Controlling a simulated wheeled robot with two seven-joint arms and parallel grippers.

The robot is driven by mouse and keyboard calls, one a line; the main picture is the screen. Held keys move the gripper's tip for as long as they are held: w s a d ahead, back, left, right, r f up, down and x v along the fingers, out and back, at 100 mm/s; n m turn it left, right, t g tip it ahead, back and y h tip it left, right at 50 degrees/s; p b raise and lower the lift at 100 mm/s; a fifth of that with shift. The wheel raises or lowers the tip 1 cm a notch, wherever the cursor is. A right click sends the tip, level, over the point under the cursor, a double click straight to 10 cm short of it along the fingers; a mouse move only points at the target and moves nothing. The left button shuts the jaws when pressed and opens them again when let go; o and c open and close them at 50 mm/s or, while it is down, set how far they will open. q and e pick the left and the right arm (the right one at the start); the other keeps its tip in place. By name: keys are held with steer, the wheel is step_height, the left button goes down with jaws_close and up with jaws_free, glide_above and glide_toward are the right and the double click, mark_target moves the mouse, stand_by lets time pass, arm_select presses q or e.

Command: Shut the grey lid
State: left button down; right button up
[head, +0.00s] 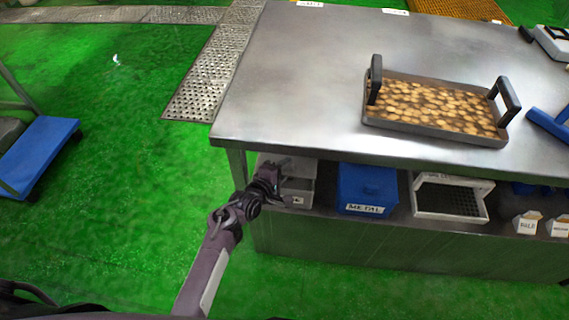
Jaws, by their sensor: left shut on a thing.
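A grey box (300,195) stands at the left end of the shelf under the steel table, with a small label on its front. Its grey lid (300,167) shows at the top of the box; its exact angle is hard to tell in the table's shadow. My left gripper (279,184) reaches in from the lower left and is at the left front of the box, shut on what looks like the grey lid. The gripper and wrist hide part of the box. My right gripper is out of view.
The steel table (300,90) overhangs the shelf. A blue labelled box (367,187) and a white crate (450,198) stand to the right. A tray (430,130) of round brown pieces lies on top. Green floor (120,220) is open at left.

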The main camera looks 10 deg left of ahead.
arm_select(q)
steer(key=shift+s+f, duration=0.25)
steer(key=shift+f, duration=0.35)
steer(key=shift+s+f, duration=0.25)
steer(key=shift+f, duration=0.35)
steer(key=shift+s+f, duration=0.25)
steer(key=shift+f, duration=0.35)
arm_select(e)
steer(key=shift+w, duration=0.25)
arm_select(q)
steer(key=c, duration=1.2)
jaws_free()
steer(key=shift+o, duration=0.2)
steer(key=shift+w+r, duration=0.1)
steer(key=shift+w, duration=0.05)
steer(key=shift+r, duration=0.1)
steer(key=shift+s+r, duration=0.1)
steer(key=shift+s, duration=0.15)
steer(key=p+v, duration=0.1)
steer(key=v, duration=0.6)
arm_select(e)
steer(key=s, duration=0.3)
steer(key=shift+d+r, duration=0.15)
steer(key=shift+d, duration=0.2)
arm_select(q)
steer(key=shift+a, duration=0.1)
steer(key=shift+c, duration=0.5)
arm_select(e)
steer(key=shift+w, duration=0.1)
